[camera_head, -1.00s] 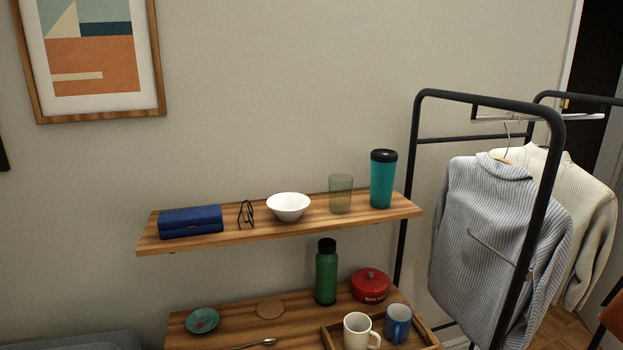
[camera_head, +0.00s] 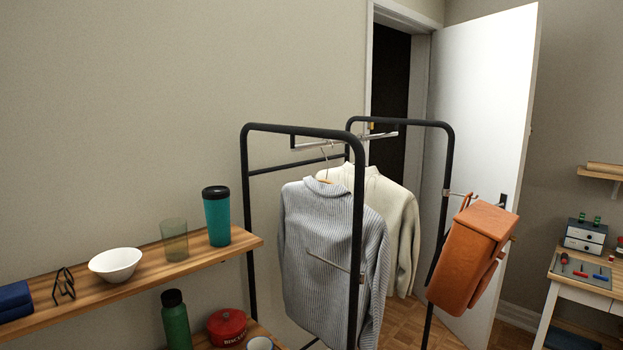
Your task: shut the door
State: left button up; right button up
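A white door (camera_head: 481,120) stands open at the right of the head view, swung into the room. Its doorway (camera_head: 390,95) shows as a dark opening in a white frame. The lower part of the door is partly hidden by a clothes rack and an orange-brown bag. A small dark piece shows near the door's free edge, beside the bag; I cannot tell if it is the handle. Neither of my grippers is in view.
A black clothes rack (camera_head: 247,200) with a striped sweater (camera_head: 325,240), a cream sweater (camera_head: 402,215) and the bag (camera_head: 468,255) stands before the doorway. A wooden shelf (camera_head: 110,278) is at left. A tool table (camera_head: 580,280) is at right. Wooden floor shows between.

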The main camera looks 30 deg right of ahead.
aim_at(484, 71)
jog(key=z, duration=1.35)
jog(key=i+l+z, duration=0.45)
jog(key=i+z, duration=0.4)
jog(key=i, duration=0.15)
jog(key=i+l, duration=0.15)
jog(key=i, duration=0.35)
jog(key=i+l, duration=0.1)
jog(key=i, duration=0.4)
jog(key=i+l, duration=0.15)
jog(key=i, duration=0.4)
